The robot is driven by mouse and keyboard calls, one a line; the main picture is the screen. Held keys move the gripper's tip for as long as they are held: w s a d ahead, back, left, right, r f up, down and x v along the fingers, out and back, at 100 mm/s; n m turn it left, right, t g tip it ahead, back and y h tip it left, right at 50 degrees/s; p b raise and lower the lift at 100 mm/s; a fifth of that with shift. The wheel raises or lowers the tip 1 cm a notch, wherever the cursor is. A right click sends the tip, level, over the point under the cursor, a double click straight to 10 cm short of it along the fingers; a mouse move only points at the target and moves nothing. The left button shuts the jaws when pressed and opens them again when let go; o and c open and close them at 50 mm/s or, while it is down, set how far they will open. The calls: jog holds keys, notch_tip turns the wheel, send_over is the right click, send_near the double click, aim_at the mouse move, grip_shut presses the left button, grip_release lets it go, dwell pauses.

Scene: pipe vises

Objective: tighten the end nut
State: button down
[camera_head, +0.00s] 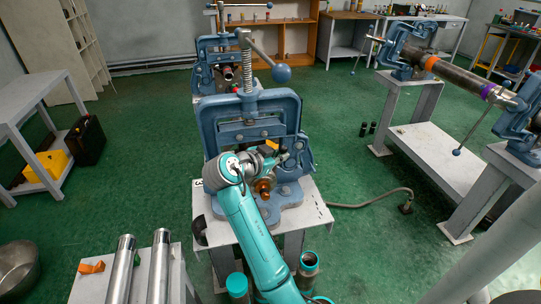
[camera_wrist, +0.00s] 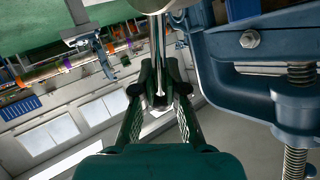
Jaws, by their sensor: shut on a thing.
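My gripper (camera_head: 274,158) is at the front of the near blue pipe vise (camera_head: 225,108), below its upper crossbar. In the wrist view my gripper (camera_wrist: 160,88) has its two dark fingers closed around a slim shiny metal rod (camera_wrist: 158,62). The rod runs up to a rounded metal part (camera_wrist: 160,5) at the top edge. A brass-coloured round part (camera_head: 263,187) sits low at the vise front beside my wrist. I cannot tell which part is the end nut. The vise's blue frame (camera_wrist: 235,55) is close on the right in the wrist view.
A second blue vise (camera_head: 215,50) stands behind. At the right, two vises on grey stands hold a long pipe (camera_head: 455,73). Metal pipes (camera_head: 158,265) lie on a table at the front left. A hose (camera_head: 375,197) crosses the green floor, which is open at the middle right.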

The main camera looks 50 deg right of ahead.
jog(key=shift+s+d+r, duration=0.25)
jog(key=shift+d+r, duration=0.1)
jog(key=c, duration=1.4)
grip_release()
jog(key=shift+o, duration=1)
jog(key=shift+s+d, duration=0.15)
jog(key=shift+f, duration=0.1)
jog(key=v, duration=1.2)
jog(key=shift+r, duration=0.2)
